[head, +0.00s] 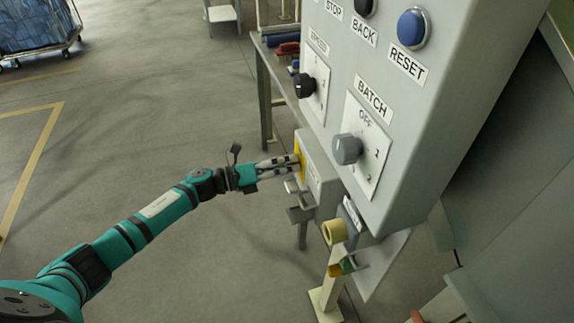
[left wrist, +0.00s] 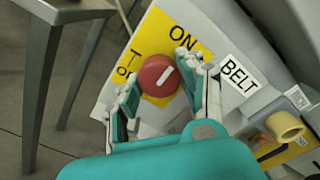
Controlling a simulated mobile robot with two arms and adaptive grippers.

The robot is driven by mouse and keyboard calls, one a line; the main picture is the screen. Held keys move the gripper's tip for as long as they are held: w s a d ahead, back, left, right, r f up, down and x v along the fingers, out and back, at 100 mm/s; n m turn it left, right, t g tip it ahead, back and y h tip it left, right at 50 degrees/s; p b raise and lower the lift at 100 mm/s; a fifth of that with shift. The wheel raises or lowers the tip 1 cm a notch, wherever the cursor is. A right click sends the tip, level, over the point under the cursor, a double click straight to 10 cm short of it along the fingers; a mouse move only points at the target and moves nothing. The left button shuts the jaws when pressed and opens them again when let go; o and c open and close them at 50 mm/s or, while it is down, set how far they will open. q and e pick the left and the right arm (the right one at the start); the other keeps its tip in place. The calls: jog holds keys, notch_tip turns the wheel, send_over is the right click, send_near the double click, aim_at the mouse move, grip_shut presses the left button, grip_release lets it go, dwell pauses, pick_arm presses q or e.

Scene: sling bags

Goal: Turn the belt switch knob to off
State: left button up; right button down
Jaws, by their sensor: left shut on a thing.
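The belt switch knob (left wrist: 158,76) is a round red knob with a white bar, on a yellow plate (left wrist: 160,28) marked ON. A BELT label (left wrist: 238,74) is beside it. The white bar slants up to the right in the left wrist view. My left gripper (left wrist: 159,70) is shut on the knob, with a finger on either side of it. In the head view my left gripper (head: 296,162) reaches from the left to the yellow plate (head: 299,153) on the side of a small grey box (head: 322,174); the knob is hidden there. My right gripper is not in view.
A large grey control panel (head: 432,128) with BATCH and SPEED knobs and a blue RESET button (head: 412,28) overhangs the box on the right. A yellow roll (head: 334,232) sits below it. A blue-filled cart (head: 36,28) stands far left. Floor between is clear.

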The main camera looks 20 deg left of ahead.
pick_arm(q)
jog(key=n+p, duration=0.1)
jog(key=n, duration=0.3)
jog(key=shift+r+n, duration=0.15)
jog(key=shift+n, duration=0.25)
jog(key=n+p, duration=0.1)
jog(key=n, duration=0.2)
jog(key=shift+n+p, duration=0.3)
jog(key=shift+p, duration=0.05)
jog(key=n+p, duration=0.1)
jog(key=n, duration=0.4)
jog(key=shift+p, duration=0.4)
jog(key=shift+n+p, duration=0.55)
jog(key=shift+n, duration=1.55)
jog(key=o, duration=1.2)
